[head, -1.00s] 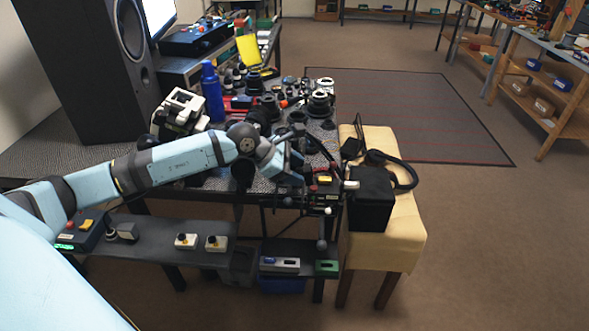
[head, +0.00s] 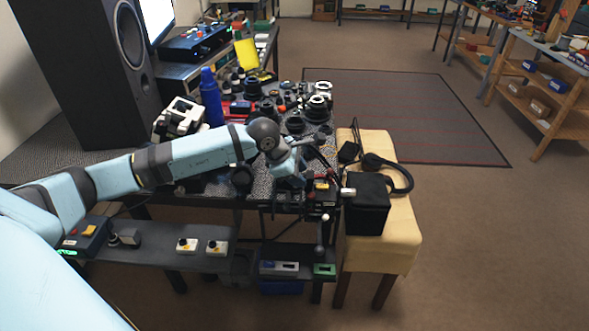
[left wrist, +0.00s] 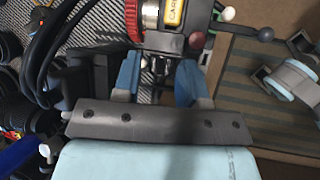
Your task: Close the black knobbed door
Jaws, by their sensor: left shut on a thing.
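My left gripper (head: 308,181) reaches over the near right corner of the bench. In the left wrist view its two blue fingers (left wrist: 160,82) are shut on a small metal part (left wrist: 160,66); which part is unclear. Just ahead are a red ribbed ring (left wrist: 133,22) and a yellow label (left wrist: 174,13). Ball-ended levers with a black knob (left wrist: 266,34) and a white knob (left wrist: 228,14) stick out to the right. I cannot clearly make out the black door's panel or how far open it is.
A black box (head: 367,205) and headphones sit on a cloth-covered stool (head: 385,245), close right of the gripper. Lenses and a blue bottle (head: 211,98) crowd the bench. A lower shelf (head: 205,260) is below. Floor on the right is free.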

